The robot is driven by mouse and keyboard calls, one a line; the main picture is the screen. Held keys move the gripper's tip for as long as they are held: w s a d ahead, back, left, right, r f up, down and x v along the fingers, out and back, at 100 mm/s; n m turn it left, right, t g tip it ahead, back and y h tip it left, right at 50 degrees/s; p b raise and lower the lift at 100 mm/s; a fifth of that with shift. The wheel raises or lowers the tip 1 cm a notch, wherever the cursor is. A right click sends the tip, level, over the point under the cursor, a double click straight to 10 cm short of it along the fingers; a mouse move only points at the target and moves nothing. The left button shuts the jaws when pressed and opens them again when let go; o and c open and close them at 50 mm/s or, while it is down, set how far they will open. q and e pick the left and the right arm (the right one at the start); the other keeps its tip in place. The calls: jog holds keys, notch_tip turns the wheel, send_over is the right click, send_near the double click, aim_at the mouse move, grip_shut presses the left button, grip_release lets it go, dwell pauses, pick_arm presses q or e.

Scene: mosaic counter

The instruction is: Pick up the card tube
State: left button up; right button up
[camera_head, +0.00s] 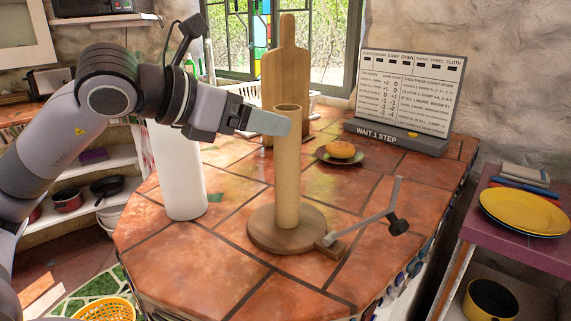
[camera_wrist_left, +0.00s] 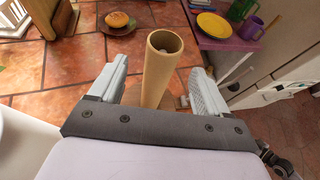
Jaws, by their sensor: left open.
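The card tube (camera_head: 287,170) is tan, hollow and open at the top. It stands upright on a round wooden base (camera_head: 262,232) on the tiled counter. A metal arm with a dark knob (camera_head: 397,225) is fixed to a small block at the base's right side. My left gripper (camera_head: 287,124) is level with the upper part of the tube. In the left wrist view the tube (camera_wrist_left: 158,72) stands between the two open fingers, with gaps on both sides. The tube's lower end is hidden there. My right gripper is not in view.
A white cylinder (camera_head: 177,170) stands left of the tube. A wooden paddle board (camera_head: 285,68) stands behind it. A bun (camera_head: 340,149) on a plate and a sign board (camera_head: 410,95) are at the back right. The front counter is clear.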

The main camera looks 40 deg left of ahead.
aim_at(287, 170)
pick_arm(q)
jog(key=p+x, duration=0.1)
jog(key=x, duration=0.1)
jog(key=p+x, duration=0.2)
jog(key=shift+w+d+r, duration=0.1)
jog(key=shift+w+d, duration=0.15)
jog(key=shift+w, duration=0.05)
jog(key=shift+w+d+f, duration=0.15)
jog(key=shift+w+f, duration=0.25)
jog(key=shift+w, duration=0.15)
jog(key=c, duration=1.3)
